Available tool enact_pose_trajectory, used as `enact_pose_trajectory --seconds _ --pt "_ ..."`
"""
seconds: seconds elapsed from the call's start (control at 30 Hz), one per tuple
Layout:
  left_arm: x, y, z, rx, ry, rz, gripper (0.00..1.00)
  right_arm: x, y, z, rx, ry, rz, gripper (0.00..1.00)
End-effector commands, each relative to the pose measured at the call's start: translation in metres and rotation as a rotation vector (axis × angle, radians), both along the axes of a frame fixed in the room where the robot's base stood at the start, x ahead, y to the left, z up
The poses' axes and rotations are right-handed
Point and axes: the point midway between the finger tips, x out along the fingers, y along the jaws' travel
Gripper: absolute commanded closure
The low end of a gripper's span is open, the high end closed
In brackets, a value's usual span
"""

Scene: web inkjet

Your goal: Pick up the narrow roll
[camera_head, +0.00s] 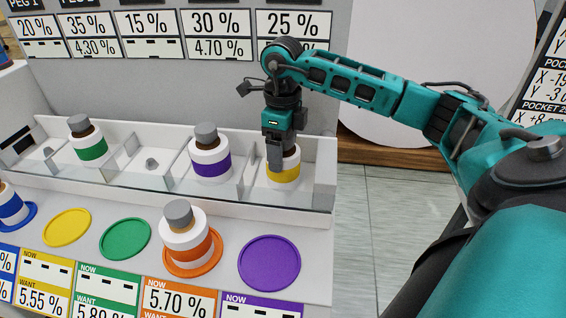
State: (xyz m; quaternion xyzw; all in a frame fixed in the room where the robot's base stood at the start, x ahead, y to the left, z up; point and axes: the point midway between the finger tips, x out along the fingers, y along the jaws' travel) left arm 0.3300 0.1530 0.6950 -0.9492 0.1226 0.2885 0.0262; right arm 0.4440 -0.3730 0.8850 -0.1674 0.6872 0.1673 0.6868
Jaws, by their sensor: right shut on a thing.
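My right gripper (275,155) reaches down from the right arm and is shut on the bottle with the yellow band (284,175). That bottle is upright in the right-hand compartment of the clear-fronted rack (325,165); the gripper hides its cap. I cannot tell whether it is lifted. I see nothing plainly a narrow roll. A large white round face (440,60), perhaps the end of a roll, stands behind my right arm on a brown wooden base. My left gripper is not in view.
Green-banded (88,140) and purple-banded (209,155) bottles stand in the rack. An orange-banded bottle (185,238) stands on the orange disc in front. Yellow (67,227), green (125,238) and purple (269,263) discs are empty. A blue-banded bottle (11,205) is at the left edge.

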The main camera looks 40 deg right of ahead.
Motion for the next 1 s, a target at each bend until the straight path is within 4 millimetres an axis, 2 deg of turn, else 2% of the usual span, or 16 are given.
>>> enact_pose_trajectory --seconds 0.03,0.23,0.5,0.63,0.77,1.0 --pt "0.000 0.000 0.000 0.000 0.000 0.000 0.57 0.000 0.000 0.000 0.000 -0.001 0.000 0.45" --pt "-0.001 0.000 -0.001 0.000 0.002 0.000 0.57 0.000 0.000 0.000 0.000 -0.001 0.000 0.64" --pt "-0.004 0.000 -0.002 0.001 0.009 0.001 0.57 0.001 0.000 0.002 0.000 -0.003 0.000 0.64" --pt "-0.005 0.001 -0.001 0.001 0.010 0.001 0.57 0.001 0.000 0.010 0.001 -0.005 0.000 0.64" --pt "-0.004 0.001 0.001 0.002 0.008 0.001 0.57 0.001 0.000 0.026 0.001 -0.006 0.000 0.64" --pt "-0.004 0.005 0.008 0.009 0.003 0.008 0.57 0.002 0.000 0.081 0.001 -0.008 -0.001 0.64"
